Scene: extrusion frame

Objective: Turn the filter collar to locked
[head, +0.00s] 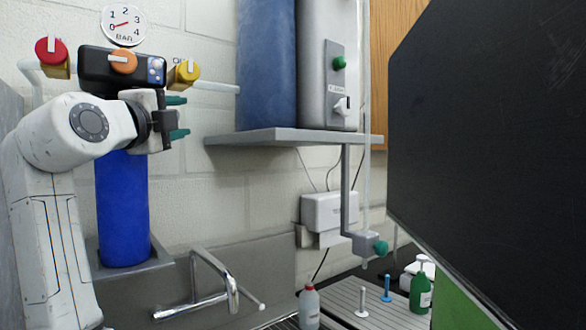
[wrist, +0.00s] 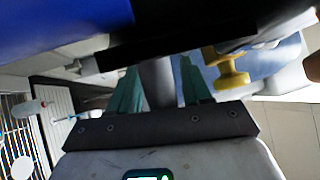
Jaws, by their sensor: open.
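The filter is an upright blue cylinder (head: 122,210) at the left of the head view, under a black head (head: 95,64). Its collar is mostly hidden behind my arm there; in the wrist view a dark band (wrist: 175,42) borders the blue body (wrist: 60,25), and I take it for the collar. My gripper (head: 178,117) is open in front of the filter's top, at its right side, with green fingers one above the other. In the wrist view a grey piece shows between the open fingers (wrist: 160,85); I cannot tell whether they touch it.
Red (head: 50,50), orange (head: 123,61) and yellow (head: 186,72) knobs sit close around the filter head, below a gauge (head: 123,24). A grey shelf (head: 290,136) bears tanks to the right. A tap (head: 205,285) stands below. A large dark panel (head: 480,130) fills the right.

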